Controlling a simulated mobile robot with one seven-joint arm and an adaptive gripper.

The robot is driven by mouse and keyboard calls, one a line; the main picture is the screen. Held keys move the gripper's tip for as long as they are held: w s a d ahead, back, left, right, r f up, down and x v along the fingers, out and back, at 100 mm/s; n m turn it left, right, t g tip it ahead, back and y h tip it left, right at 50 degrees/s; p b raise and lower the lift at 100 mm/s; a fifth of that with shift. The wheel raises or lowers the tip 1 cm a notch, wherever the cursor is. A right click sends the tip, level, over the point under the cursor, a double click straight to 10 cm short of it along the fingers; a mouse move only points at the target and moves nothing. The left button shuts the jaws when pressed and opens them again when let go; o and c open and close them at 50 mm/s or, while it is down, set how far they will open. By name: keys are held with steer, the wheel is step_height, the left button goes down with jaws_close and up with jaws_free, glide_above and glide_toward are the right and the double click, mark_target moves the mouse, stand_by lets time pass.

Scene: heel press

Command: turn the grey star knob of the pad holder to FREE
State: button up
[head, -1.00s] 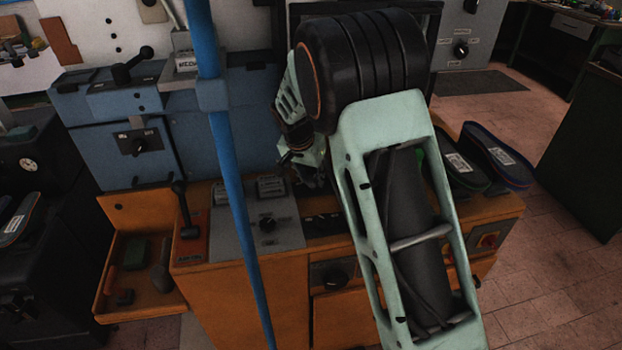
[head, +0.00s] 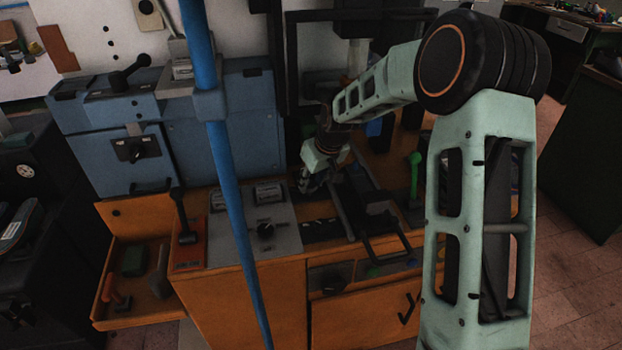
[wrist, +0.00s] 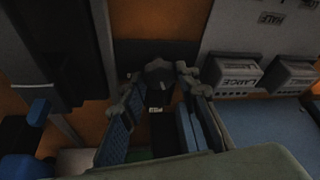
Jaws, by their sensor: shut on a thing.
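In the wrist view, the dark grey star knob (wrist: 158,72) sits between the fingertips of my gripper (wrist: 159,84). My gripper is shut on it, with one finger on each side. A small pale label shows just below the knob, too small and dark to read, so I cannot tell its setting. In the head view, my gripper (head: 312,180) points down at the back of the orange bench, beside the grey panel. The knob is hidden there behind the gripper.
The grey panel (head: 285,238) with two counters and a black knob lies left of my gripper. A black frame carriage (head: 365,205) and a green lever (head: 414,172) stand to its right. A blue post (head: 232,190) crosses the head view. A blue machine (head: 225,130) stands behind.

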steer(key=n, duration=0.2)
steer(key=n+g+y+p, duration=0.1)
steer(key=n, duration=0.1)
steer(key=shift+w+d+n, duration=0.15)
steer(key=shift+w+n, duration=0.05)
steer(key=shift+n, duration=0.2)
steer(key=shift+g, duration=0.3)
steer(key=o, duration=1.2)
steer(key=shift+c, duration=0.2)
steer(key=v, duration=1.2)
steer(key=shift+d, duration=0.2)
